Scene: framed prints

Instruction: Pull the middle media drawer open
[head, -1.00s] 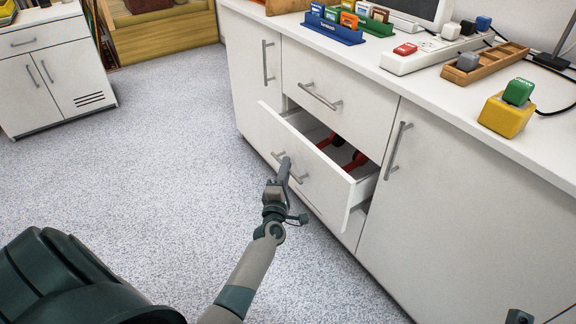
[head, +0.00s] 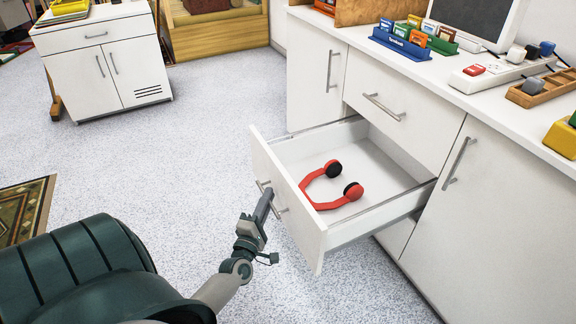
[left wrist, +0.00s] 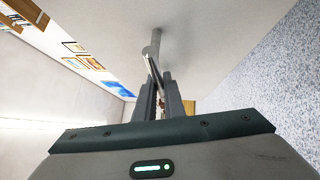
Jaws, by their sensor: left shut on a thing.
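The middle media drawer (head: 308,222) is pulled well out of the white cabinet, and its inside shows. Red headphones (head: 328,187) with black pads lie in it. My left gripper (head: 264,205) is at the drawer front, shut on the bar handle (head: 282,209). In the left wrist view the two fingers (left wrist: 160,95) close around the handle (left wrist: 154,52), with the drawer front beyond. My right gripper is not in view.
The upper drawer (head: 385,105) is shut, and a cabinet door (head: 445,215) stands shut on the right. The countertop (head: 440,82) holds a cartridge rack, a screen and trays. A low white cabinet (head: 112,60) stands back left. The speckled floor is clear left of the drawer.

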